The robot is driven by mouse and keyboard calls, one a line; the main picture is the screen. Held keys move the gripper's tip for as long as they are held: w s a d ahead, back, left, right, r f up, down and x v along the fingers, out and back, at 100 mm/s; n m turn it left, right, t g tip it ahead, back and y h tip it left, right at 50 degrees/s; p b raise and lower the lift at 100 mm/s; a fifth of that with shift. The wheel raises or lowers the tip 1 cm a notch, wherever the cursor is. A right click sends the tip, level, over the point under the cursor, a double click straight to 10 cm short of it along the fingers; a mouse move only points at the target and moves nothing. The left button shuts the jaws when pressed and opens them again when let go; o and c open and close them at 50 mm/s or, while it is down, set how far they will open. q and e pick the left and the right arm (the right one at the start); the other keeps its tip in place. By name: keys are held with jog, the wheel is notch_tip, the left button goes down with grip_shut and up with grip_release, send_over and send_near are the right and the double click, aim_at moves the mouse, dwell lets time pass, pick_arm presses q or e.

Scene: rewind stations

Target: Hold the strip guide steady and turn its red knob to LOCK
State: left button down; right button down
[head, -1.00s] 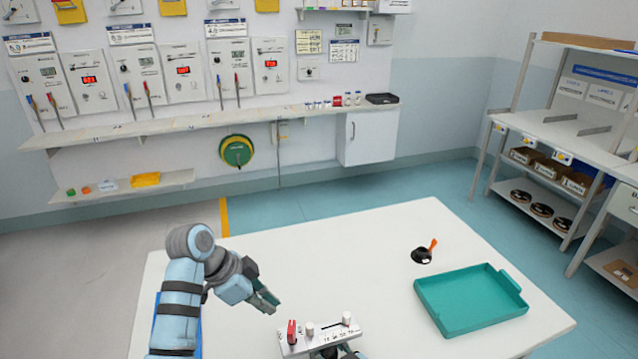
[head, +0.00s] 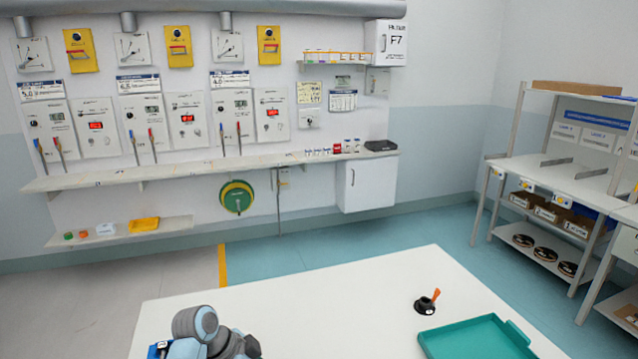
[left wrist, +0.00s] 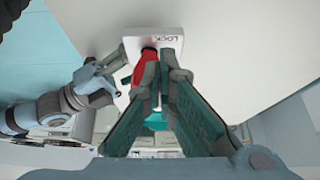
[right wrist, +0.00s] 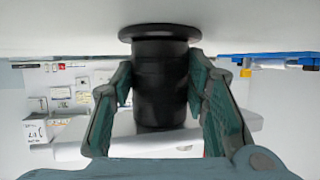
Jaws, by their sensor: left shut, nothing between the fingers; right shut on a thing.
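In the left wrist view the strip guide shows as a pale plate (left wrist: 133,42) marked LOCK, with its red knob (left wrist: 139,70) just left of my left fingers. My left gripper (left wrist: 164,62) is shut and empty, its tips close beside the knob; whether they touch it I cannot tell. In the right wrist view my right gripper (right wrist: 160,75) is shut on a black cylinder (right wrist: 160,95) with a wide flange, under a pale surface. I cannot tell from that view whether it belongs to the guide. The guide and both grippers are outside the head view.
The white table (head: 330,300) has a black holder with an orange piece (head: 426,303) and a teal tray (head: 480,342) at its right. Shelving (head: 545,180) stands at the right, and a wall panel with gauges and levers (head: 160,130) is behind.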

pick_arm(q)
jog(key=shift+d, duration=0.55)
dwell(0.4)
jog(key=shift+s, duration=0.45)
jog(key=shift+s+d, duration=0.2)
jog(key=shift+s, duration=0.25)
jog(key=shift+s+d, duration=0.1)
jog(key=shift+s, duration=0.05)
dwell(0.4)
